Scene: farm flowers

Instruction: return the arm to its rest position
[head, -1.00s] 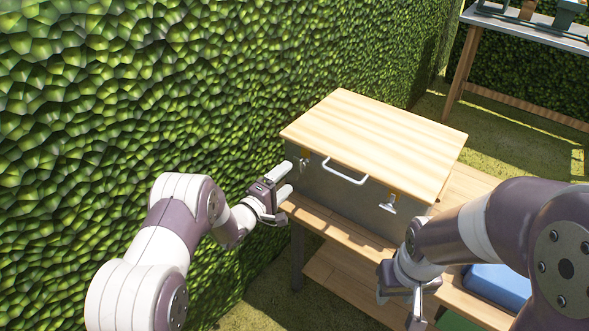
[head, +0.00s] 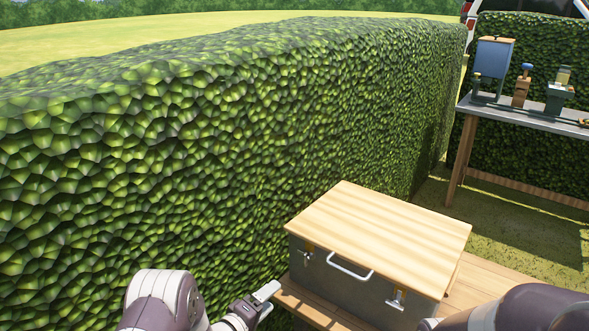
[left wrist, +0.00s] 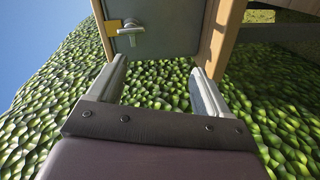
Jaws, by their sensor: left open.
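My left gripper (head: 266,298) is at the lower middle of the head view, just left of the grey box. It is open and empty; in the left wrist view its two fingers (left wrist: 158,82) stand apart with hedge showing between them. My left arm (head: 163,300) comes in at the bottom. My right arm (head: 515,310) shows only as a link at the lower right, and its gripper is out of the picture.
A grey box (head: 345,292) with a shut wooden lid (head: 380,235), a white handle and latches stands on a wooden bench (head: 490,283). A tall hedge (head: 190,170) runs along the left. A table (head: 520,110) with several items stands at the back right.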

